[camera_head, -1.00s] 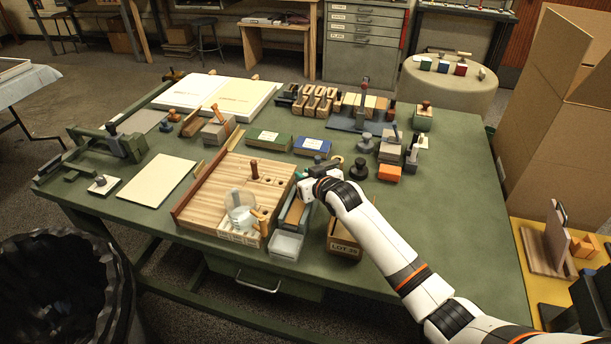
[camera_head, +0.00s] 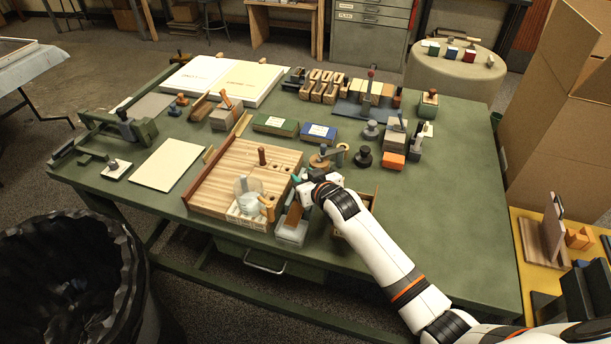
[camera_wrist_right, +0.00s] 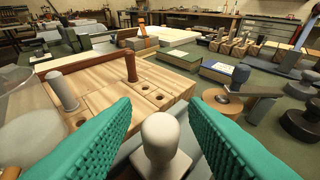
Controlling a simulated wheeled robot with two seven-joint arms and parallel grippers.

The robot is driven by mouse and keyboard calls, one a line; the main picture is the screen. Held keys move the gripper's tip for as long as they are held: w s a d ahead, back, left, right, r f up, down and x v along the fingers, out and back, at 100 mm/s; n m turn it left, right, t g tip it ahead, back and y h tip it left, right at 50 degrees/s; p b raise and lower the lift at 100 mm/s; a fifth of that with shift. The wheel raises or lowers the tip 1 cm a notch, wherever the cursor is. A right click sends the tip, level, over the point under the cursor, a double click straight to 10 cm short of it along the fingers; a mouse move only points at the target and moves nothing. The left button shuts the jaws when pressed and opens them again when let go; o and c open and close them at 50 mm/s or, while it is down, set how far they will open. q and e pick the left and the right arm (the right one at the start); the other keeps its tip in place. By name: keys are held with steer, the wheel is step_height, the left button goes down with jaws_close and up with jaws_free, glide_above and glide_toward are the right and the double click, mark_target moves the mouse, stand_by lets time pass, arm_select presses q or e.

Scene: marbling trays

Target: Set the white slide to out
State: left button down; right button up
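A white round-topped knob (camera_wrist_right: 162,140), which looks like the handle of the white slide, stands between the fingers of my right gripper in the right wrist view. The right gripper (camera_wrist_right: 165,125) is open, with its teal ribbed fingers on either side of the knob and a visible gap to each. In the head view the right gripper (camera_head: 298,184) is over the narrow grey box beside the wooden board. It hides the knob there, and I cannot tell the slide's position. My left gripper is not in view.
The wooden board (camera_head: 222,196) with pegs and a clear round cup (camera_head: 248,186) is left of the gripper. A pale translucent bin (camera_head: 292,233) is at the table's front edge. The right part of the green table (camera_head: 450,190) is clear.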

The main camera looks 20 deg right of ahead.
steer(key=shift+s, duration=0.1)
steer(key=v, duration=1.2)
stand_by(0.4)
